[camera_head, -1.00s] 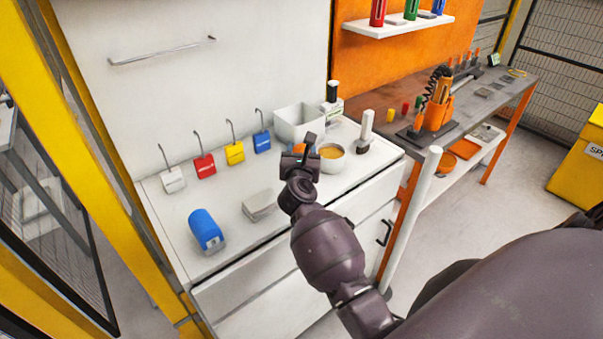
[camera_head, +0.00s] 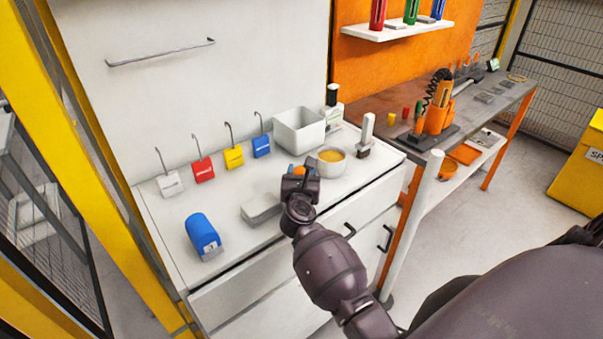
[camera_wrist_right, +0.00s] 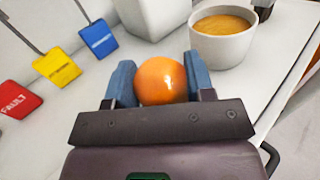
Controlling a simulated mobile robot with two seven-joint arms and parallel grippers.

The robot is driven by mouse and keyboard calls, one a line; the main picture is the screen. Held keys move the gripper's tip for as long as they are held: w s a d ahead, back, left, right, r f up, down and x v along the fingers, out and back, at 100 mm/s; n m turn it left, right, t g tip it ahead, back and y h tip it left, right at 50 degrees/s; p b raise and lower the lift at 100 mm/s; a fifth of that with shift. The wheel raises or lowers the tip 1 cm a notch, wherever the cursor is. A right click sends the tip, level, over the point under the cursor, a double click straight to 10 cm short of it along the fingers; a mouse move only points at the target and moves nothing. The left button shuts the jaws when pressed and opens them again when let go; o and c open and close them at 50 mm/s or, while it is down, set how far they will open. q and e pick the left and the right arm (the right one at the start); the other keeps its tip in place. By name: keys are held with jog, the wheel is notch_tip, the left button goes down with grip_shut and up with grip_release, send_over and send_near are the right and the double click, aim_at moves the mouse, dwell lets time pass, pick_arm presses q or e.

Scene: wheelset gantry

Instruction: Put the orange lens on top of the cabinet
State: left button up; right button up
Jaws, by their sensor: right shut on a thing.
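The orange lens (camera_wrist_right: 161,81) is a glossy rounded orange piece between the two blue-grey fingers of my right gripper (camera_wrist_right: 160,84) in the right wrist view. My right gripper (camera_head: 298,174) is shut on it. In the head view a bit of the orange lens (camera_head: 299,170) shows beyond the gripper, partly hidden by it. The gripper is over the white cabinet (camera_head: 178,237), left of a white bowl. I cannot tell whether the lens touches the cabinet top. My left gripper is not in view.
The bowl with yellowish-orange contents (camera_head: 332,161) and a white bin (camera_head: 298,130) stand close to the gripper. A grey block (camera_head: 262,208), a blue object (camera_head: 203,236) and several hooked tags, such as the yellow one (camera_head: 234,157), occupy the left.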

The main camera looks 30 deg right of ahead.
jog(key=o, duration=0.9)
jog(key=shift+o, duration=0.2)
